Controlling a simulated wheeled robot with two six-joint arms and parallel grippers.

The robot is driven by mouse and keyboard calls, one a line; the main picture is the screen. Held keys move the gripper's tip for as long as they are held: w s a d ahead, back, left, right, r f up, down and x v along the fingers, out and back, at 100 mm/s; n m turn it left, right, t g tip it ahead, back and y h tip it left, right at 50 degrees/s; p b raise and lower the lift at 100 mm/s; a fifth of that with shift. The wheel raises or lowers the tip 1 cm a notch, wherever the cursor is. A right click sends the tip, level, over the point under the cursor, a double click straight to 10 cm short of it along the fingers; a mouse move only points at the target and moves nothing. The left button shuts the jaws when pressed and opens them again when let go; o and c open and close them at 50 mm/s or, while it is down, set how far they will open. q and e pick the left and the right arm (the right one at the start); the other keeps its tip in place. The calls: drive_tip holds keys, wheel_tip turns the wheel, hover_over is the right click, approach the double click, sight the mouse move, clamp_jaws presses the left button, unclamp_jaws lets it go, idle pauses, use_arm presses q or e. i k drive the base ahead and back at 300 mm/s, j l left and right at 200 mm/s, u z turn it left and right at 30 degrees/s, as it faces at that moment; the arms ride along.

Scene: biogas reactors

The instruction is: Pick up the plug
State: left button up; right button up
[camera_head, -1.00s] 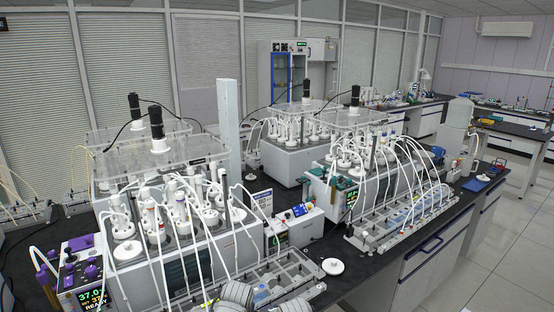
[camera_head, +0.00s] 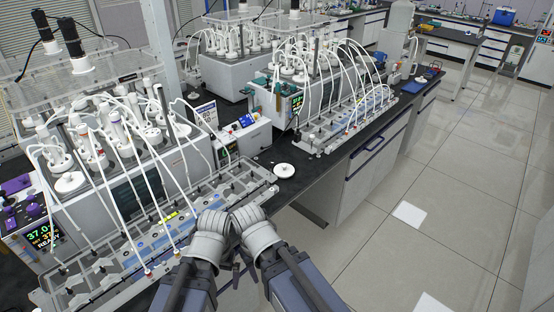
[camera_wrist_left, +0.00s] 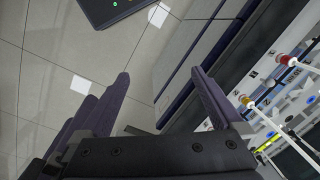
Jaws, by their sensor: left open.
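A white round plug (camera_head: 285,171) with a small raised knob lies on the black bench top, near its front edge, between the two reactor racks. It is not seen in the left wrist view. My left gripper (camera_head: 235,267) is small and dark in the head view, low in front of the bench and apart from the plug. In the left wrist view its two fingers (camera_wrist_left: 163,92) are spread with nothing between them. My right arm (camera_head: 258,232) is beside the left one; its gripper is too hidden to read.
A clear rack with tubes and coloured fittings (camera_head: 180,218) stands left of the plug. A second tube rack (camera_head: 345,125) is behind and right of it. A control box (camera_head: 243,140) stands behind it. Open floor (camera_head: 440,200) lies to the right.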

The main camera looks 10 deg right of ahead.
sight(283, 171)
drive_tip(key=i+l+z, duration=0.35)
drive_tip(key=i+l, duration=0.9)
